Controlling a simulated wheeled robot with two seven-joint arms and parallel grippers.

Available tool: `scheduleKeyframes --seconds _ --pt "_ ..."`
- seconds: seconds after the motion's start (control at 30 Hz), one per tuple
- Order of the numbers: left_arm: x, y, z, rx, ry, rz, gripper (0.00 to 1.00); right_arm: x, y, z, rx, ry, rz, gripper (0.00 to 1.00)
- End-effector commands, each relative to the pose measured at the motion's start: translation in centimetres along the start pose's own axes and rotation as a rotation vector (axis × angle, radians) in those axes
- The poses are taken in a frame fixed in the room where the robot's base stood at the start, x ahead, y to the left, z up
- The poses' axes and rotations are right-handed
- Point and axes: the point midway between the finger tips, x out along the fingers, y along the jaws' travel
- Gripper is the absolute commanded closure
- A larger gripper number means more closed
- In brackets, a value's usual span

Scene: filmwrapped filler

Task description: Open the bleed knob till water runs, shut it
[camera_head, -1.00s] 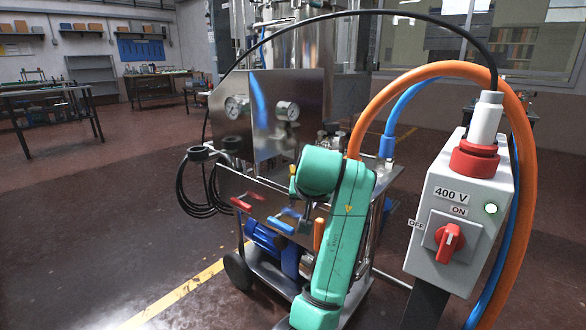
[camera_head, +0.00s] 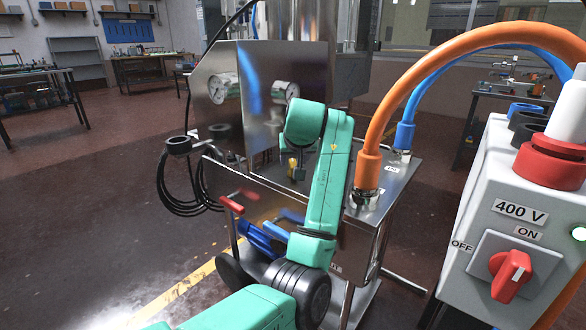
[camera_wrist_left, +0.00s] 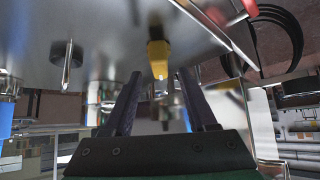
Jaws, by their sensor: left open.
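A small yellow knob (camera_wrist_left: 158,58), which I take for the bleed knob, sticks out from a steel surface in the left wrist view. A small yellow piece (camera_head: 292,166) shows beside my arm in the head view; I cannot tell whether it is the same knob. My left gripper (camera_wrist_left: 160,74) is open, with its two dark fingers pointing at the yellow knob, one to each side of it. I cannot tell whether they touch it. In the head view my green left arm hides most of this gripper. No running water shows. My right gripper is not in view.
The steel cart has gauges (camera_head: 223,90), a red handle (camera_head: 231,204) and a blue handle (camera_head: 275,230). An orange hose (camera_head: 369,150) and a blue hose (camera_head: 404,132) join its top. A grey 400 V switch box (camera_head: 520,215) stands close at right.

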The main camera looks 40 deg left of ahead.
Motion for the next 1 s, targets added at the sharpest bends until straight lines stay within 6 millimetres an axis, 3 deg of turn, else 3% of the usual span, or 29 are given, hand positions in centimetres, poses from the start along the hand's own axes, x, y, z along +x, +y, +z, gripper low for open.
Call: scheduleKeyframes --seconds 0.1,0.2,0.47,0.6,0.63,1.0 --pt "2.4 -0.1 0.1 0.0 -0.002 -0.001 0.43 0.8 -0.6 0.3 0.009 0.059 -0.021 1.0" --pt "3.4 -0.1 0.1 -0.001 -0.001 -0.001 0.43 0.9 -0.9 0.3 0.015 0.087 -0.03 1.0" --pt "3.5 0.0 0.0 -0.001 0.001 0.001 0.43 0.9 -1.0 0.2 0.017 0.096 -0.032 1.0" --pt "3.5 0.0 0.0 -0.001 0.001 0.001 0.92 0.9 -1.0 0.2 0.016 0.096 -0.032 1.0" --pt "3.5 0.0 0.0 -0.001 0.001 0.001 1.0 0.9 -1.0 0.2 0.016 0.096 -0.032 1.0" --pt "3.4 0.0 -0.1 0.019 0.0 0.019 1.0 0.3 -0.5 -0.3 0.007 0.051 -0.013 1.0"
